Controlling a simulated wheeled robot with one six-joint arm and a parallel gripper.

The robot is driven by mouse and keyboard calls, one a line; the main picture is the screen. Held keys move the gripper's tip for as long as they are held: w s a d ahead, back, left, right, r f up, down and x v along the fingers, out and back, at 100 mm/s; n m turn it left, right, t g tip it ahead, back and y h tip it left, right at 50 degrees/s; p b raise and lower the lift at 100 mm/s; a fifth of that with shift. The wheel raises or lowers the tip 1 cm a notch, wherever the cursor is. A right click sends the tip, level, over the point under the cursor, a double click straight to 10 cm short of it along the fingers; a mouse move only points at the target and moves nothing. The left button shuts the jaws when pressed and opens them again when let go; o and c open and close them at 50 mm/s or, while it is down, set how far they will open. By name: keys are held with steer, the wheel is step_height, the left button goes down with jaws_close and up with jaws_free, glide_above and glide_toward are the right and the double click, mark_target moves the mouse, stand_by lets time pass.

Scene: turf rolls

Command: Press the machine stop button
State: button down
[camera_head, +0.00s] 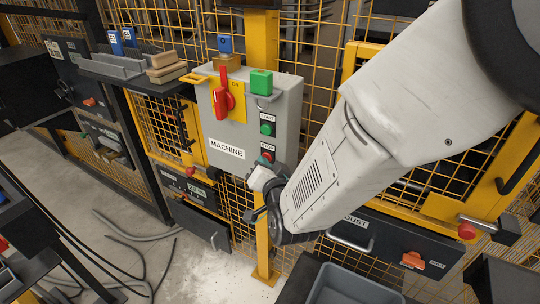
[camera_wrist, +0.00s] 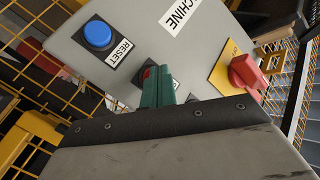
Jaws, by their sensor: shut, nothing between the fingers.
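The grey machine box (camera_head: 222,130) hangs on the yellow frame in the head view. Its red stop button (camera_head: 266,156) sits below the green start button (camera_head: 267,129), with a STOP label above it. My gripper (camera_wrist: 158,72) is shut and empty, its green fingers pointing at the box face. In the wrist view, the fingertips cover most of a red button (camera_wrist: 147,72), apparently the stop button. I cannot tell whether they touch it. In the head view, my wrist is just below the stop button and the fingertips are not clear.
A red rotary switch (camera_head: 223,96) on a yellow plate sits on the box. A blue reset button (camera_wrist: 98,33) lies left of my fingers in the wrist view.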

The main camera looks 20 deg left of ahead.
steer(key=shift+s, duration=0.8)
steer(key=shift+s+a, duration=0.15)
steer(key=shift+s, duration=1.1)
steer(key=shift+s+a, duration=0.15)
steer(key=shift+s, duration=1.1)
